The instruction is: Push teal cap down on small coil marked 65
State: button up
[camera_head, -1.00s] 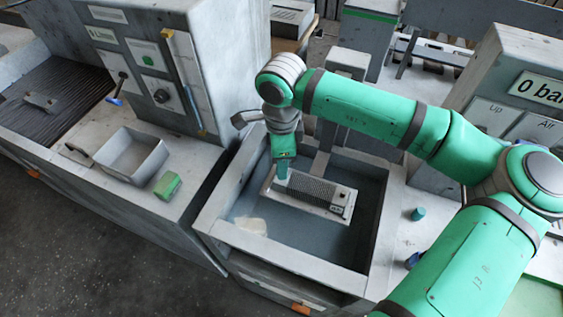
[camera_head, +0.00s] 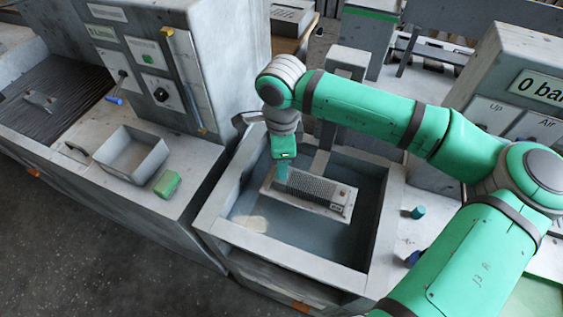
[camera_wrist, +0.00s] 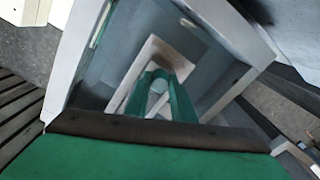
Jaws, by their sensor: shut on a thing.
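A pale, perforated rectangular block (camera_head: 312,192), which looks like the coil, is over or in the basin (camera_head: 213,222). A small dark label sits at its right end; I cannot read it. My gripper (camera_head: 282,177) points down at the block's left end and is shut on it. In the wrist view, the green fingers (camera_wrist: 158,96) close around a pale round part, with the pale block (camera_wrist: 187,66) behind. A teal cap (camera_head: 419,212) stands on the ledge right of the basin, apart from my gripper. Whether the block touches the basin floor is unclear.
A grey open tray (camera_head: 118,168) and a green block (camera_head: 167,184) sit on the left bench. A control cabinet (camera_head: 225,50) rises behind the basin's left side. A dark blue item (camera_head: 413,259) lies on the right ledge.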

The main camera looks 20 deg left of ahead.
jog(key=o, duration=1.1)
notch_tip(320, 180, up, 11)
jog(key=shift+f, duration=0.1)
dwell(0.4)
